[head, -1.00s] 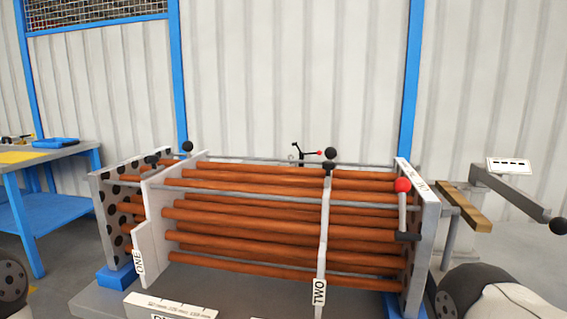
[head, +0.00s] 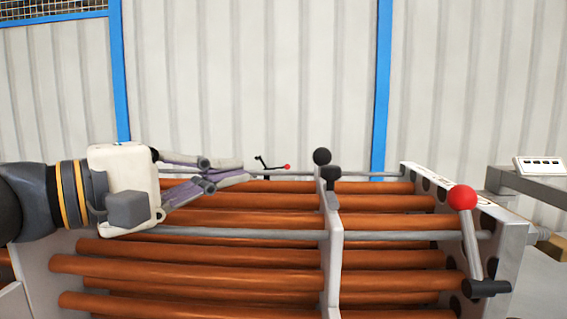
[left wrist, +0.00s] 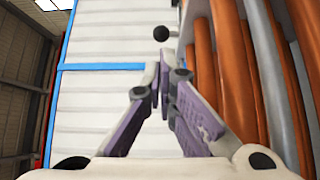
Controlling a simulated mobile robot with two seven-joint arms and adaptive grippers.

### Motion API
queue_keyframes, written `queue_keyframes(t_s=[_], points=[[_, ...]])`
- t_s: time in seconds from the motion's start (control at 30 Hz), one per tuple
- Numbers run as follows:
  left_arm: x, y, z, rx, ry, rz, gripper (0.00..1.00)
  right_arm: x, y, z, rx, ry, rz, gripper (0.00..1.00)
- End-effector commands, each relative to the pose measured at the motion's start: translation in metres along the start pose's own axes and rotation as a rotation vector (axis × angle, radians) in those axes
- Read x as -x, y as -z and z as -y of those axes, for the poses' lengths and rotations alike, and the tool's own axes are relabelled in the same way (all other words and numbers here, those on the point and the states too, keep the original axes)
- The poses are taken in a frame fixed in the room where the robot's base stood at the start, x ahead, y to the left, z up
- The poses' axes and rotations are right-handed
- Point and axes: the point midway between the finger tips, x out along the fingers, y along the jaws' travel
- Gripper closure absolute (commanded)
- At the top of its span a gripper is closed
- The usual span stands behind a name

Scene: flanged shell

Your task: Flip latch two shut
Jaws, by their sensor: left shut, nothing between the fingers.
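Latch two appears to be the black ball knob (head: 322,156) with a dark bracket on top of the middle plate (head: 335,250), whose TWO label is out of view now. A black ball also shows in the left wrist view (left wrist: 161,34), just beyond the fingertips. My left gripper (head: 245,171) comes in from the left above the copper-coloured tubes. Its fingers are shut and empty, pointing right, with a gap between them and the knob. The fingers also show in the left wrist view (left wrist: 162,75). My right gripper is not in view.
Copper-coloured tubes (head: 200,265) and grey rods run across under my left arm. A red-knobbed lever (head: 463,197) stands at the right end plate (head: 505,240). A small red-tipped lever (head: 287,167) shows behind the tubes. The air above the tubes is clear.

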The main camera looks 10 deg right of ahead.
Motion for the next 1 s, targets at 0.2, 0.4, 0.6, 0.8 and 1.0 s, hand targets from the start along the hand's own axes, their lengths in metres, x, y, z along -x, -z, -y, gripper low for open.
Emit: queue_keyframes(t_s=[0.2, 0.4, 0.6, 0.8, 1.0], points=[[0.001, 0.0, -0.002, -0.002, -0.004, 0.001, 1.0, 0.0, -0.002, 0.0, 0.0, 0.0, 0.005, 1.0], [-0.003, -0.001, -0.002, -0.002, -0.002, 0.001, 1.0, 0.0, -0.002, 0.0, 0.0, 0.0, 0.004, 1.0], [-0.035, -0.001, -0.001, -0.001, 0.0, 0.003, 1.0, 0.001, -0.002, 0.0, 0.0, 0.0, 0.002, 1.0], [-0.079, -0.002, -0.002, -0.001, -0.001, 0.004, 1.0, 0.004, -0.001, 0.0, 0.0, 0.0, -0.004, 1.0], [-0.095, -0.018, -0.003, -0.002, -0.002, 0.004, 1.0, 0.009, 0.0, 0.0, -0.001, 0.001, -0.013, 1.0]])
